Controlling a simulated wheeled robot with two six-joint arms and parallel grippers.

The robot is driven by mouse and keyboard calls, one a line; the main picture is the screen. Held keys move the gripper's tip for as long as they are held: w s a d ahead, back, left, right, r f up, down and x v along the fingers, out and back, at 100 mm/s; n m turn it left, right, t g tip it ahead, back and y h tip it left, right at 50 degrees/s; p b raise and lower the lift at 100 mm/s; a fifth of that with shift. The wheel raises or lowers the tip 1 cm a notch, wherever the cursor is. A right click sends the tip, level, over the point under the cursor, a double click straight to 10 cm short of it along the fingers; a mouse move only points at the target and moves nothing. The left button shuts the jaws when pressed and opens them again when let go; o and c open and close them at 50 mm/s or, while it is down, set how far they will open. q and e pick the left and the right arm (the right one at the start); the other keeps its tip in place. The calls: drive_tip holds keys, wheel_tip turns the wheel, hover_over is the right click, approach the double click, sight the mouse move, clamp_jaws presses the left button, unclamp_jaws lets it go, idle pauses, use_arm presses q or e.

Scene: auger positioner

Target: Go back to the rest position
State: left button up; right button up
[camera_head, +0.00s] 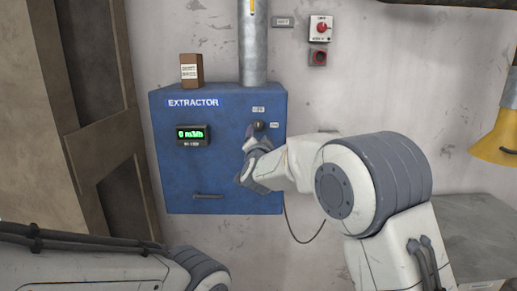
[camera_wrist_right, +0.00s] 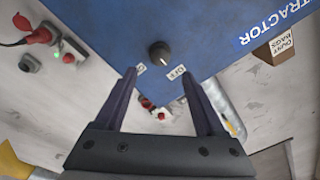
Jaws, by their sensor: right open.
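My right gripper (camera_head: 256,150) is in front of the blue extractor box (camera_head: 222,180), near its right side. In the right wrist view the fingers (camera_wrist_right: 158,76) are spread apart with nothing between them. A dark round knob (camera_wrist_right: 159,53) on the box lies just beyond the fingertips; it also shows in the head view (camera_head: 259,126). It has small labels beside it, one reading OFF. I cannot tell whether the fingers touch the box. Part of my left arm shows at the lower left, but its gripper is out of frame.
A display (camera_head: 194,134) on the box reads 0 m3/h in green. A dust bags carton (camera_head: 191,71) stands on top beside a grey pipe (camera_head: 252,45). A red switch (camera_head: 321,28) is on the wall above right. A yellow hood (camera_head: 498,137) is at the far right.

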drive_tip(key=shift+s, duration=1.1)
drive_tip(key=s+d+f+n+g+y, duration=0.1)
drive_tip(key=s+d+f+n+g, duration=0.3)
drive_tip(key=s+f, duration=0.4)
drive_tip(key=s+d+f+n+g, duration=0.2)
drive_tip(key=s+d+f+g, duration=0.3)
drive_tip(key=f, duration=0.5)
drive_tip(key=s+d+f+n+g, duration=0.1)
drive_tip(key=s+d+f+g, duration=0.15)
drive_tip(key=s, duration=0.45)
drive_tip(key=s+d+f+n+g+h, duration=0.1)
drive_tip(key=s+d+f+g, duration=0.1)
drive_tip(key=s+d+f, duration=0.35)
drive_tip(key=s+d+f+n+g, duration=0.1)
drive_tip(key=s+f+g, duration=0.15)
drive_tip(key=s, duration=0.65)
drive_tip(key=s+a+r+n+g, duration=0.1)
drive_tip(key=s+a+r+n, duration=0.2)
drive_tip(key=s+a, duration=0.3)
drive_tip(key=s+a+r+n+g+y, duration=0.1)
drive_tip(key=s+a+r+n, duration=0.2)
drive_tip(key=s+a, duration=0.4)
drive_tip(key=shift+s+a+n+g, duration=0.3)
drive_tip(key=shift+s+n, duration=0.2)
drive_tip(key=shift+n, duration=0.1)
